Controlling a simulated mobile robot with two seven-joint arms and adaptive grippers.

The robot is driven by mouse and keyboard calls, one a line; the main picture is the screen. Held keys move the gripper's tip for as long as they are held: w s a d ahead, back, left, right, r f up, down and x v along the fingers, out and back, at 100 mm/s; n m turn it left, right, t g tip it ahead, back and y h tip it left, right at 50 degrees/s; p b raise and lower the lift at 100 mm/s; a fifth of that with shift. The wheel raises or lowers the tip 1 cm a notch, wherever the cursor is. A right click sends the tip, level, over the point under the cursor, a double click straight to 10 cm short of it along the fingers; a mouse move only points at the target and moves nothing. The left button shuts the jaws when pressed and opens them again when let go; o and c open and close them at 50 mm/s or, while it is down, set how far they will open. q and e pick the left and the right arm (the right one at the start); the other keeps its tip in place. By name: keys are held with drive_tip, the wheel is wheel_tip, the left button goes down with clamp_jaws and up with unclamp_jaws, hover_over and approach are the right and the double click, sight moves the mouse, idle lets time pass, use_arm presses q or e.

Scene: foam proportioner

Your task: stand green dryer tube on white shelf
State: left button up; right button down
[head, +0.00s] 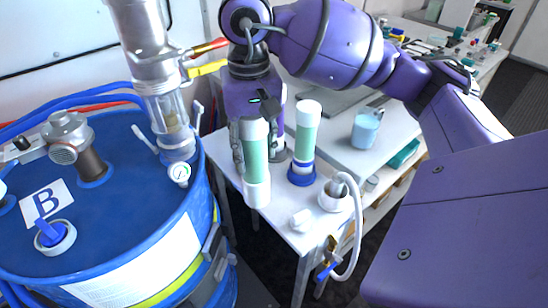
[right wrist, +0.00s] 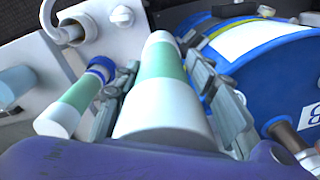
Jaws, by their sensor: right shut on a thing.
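A green dryer tube with white ends (head: 255,165) is upright in my right gripper (head: 254,148), which is shut around its upper half. In the right wrist view the tube (right wrist: 162,75) lies between the two fingers (right wrist: 162,88). Its lower white end appears over the white shelf (head: 280,215) near the left side; I cannot tell whether it touches. A second green tube with white ends (head: 307,130) stands upright in a blue base on the shelf, just right of the held one. It also shows in the right wrist view (right wrist: 78,95). My left gripper is not in view.
A blue drum (head: 120,230) marked B, with a metal pump and gauge (head: 180,173), stands close left of the shelf. A blue beaker (head: 366,130) stands behind right.

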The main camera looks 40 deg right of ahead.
drive_tip(key=w+d+f+p, duration=0.1)
drive_tip(key=w+d+f, duration=0.3)
drive_tip(key=d+f, duration=0.3)
drive_tip(key=shift+w+d+f, duration=0.4)
drive_tip(key=shift+f, duration=1.5)
drive_tip(key=shift+f, duration=0.15)
drive_tip(key=c, duration=1.1)
unclamp_jaws()
wheel_tip(320, 180, up, 12)
drive_tip(key=shift+r+b, duration=0.15)
drive_tip(key=shift+b, duration=0.2)
